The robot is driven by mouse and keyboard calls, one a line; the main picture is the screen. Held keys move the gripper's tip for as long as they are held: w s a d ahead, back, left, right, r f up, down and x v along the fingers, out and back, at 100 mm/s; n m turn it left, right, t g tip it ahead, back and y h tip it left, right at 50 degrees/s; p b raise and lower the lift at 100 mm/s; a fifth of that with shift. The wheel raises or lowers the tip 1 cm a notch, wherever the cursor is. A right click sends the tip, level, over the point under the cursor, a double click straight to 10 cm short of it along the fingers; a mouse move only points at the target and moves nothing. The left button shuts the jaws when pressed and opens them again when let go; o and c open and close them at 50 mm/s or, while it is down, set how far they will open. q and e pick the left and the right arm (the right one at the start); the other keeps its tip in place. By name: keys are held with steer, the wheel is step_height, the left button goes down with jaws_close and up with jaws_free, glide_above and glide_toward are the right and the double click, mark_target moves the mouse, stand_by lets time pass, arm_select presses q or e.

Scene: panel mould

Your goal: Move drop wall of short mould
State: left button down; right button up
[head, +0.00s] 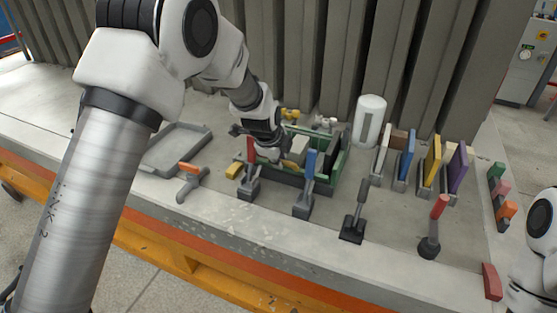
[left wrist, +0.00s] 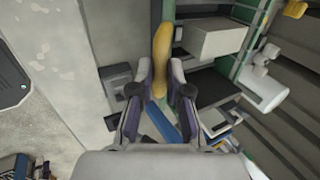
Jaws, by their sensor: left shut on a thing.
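The green-walled mould (head: 333,172) stands at the middle of the bench, with a pale block (head: 298,150) inside it. My left gripper (head: 268,152) is at its left front, partly hiding that end. In the left wrist view, my left gripper (left wrist: 161,88) has its fingers closed around a long yellow handle-like piece (left wrist: 162,45), next to the green wall (left wrist: 235,65) and the pale block (left wrist: 222,39). What the yellow piece joins is hidden. I cannot tell which wall is the drop wall. My right gripper is out of view.
Levers with red (head: 250,148), blue (head: 311,163), dark (head: 362,193) and red (head: 439,207) handles stand along the front. A grey tray (head: 148,168) lies left, with an orange-handled tool (head: 190,180) nearby. A white cylinder (head: 370,120) and upright coloured panels (head: 433,160) stand right.

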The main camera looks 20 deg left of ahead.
arm_select(q)
steer(key=shift+s+f+g, duration=0.3)
steer(key=shift+s+f, duration=0.2)
steer(key=shift+f, duration=0.1)
steer(key=c, duration=1.1)
jaws_free()
steer(key=shift+c, duration=0.2)
steer(key=shift+r, duration=0.1)
steer(key=shift+w+a+r, duration=0.1)
steer(key=shift+w+r, duration=0.05)
steer(key=shift+r, duration=0.05)
steer(key=v, duration=1.2)
steer(key=shift+f, duration=0.2)
